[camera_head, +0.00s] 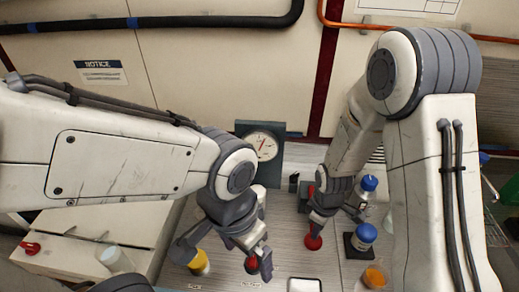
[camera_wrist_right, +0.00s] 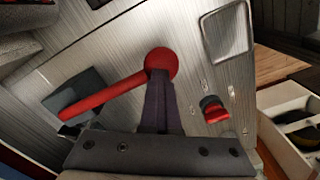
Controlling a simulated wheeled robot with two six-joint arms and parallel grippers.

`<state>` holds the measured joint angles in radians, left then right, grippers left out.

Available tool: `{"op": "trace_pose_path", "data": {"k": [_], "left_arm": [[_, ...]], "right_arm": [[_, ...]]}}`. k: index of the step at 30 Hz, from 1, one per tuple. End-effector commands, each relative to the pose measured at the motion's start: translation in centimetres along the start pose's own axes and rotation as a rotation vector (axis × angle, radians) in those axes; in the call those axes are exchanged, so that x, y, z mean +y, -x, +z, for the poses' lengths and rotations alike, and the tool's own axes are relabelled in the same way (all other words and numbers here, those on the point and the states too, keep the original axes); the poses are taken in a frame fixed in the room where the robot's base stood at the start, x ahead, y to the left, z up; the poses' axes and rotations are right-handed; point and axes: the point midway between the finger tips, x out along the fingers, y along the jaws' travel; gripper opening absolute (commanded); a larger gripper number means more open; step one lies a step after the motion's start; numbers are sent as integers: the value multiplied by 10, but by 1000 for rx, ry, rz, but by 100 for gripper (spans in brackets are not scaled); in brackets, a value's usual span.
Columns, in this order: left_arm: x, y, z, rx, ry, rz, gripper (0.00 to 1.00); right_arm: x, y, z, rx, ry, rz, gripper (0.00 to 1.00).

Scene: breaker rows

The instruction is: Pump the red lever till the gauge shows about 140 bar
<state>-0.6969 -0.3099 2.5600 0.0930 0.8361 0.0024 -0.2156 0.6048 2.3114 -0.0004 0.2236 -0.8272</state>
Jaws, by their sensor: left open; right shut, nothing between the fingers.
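The gauge (camera_head: 262,145) is a white round dial with a red needle on a dark panel at the back; its numbers are too small to read. The red lever (camera_wrist_right: 108,95) runs diagonally in the right wrist view, with a round red knob (camera_wrist_right: 162,62) at its end. The knob also shows in the head view (camera_head: 313,242), just below my right gripper (camera_head: 318,228). My right gripper is shut and empty, its fingertips at the knob; I cannot tell whether they touch. My left gripper (camera_head: 225,256) is open above the worktop, left of the lever.
A yellow object (camera_head: 199,262) and a red knob (camera_head: 251,265) are by my left gripper. Blue-capped containers (camera_head: 366,233) and an orange item (camera_head: 374,277) stand right of the lever. A pale framed plate (camera_head: 304,285) lies at the front. A cup (camera_head: 116,259) stands left.

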Motion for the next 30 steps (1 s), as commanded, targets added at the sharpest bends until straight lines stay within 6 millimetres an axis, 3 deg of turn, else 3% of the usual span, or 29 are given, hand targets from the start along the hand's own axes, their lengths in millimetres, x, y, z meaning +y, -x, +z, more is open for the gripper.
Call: {"op": "trace_pose_path", "data": {"k": [21,30], "left_arm": [[4,61,-3,0,-9,0,99],[5,66,-4,0,-10,0,99]], "right_arm": [[0,70,0,0,0,-1,0],[-1,76,0,-2,0,-2,0]]}}
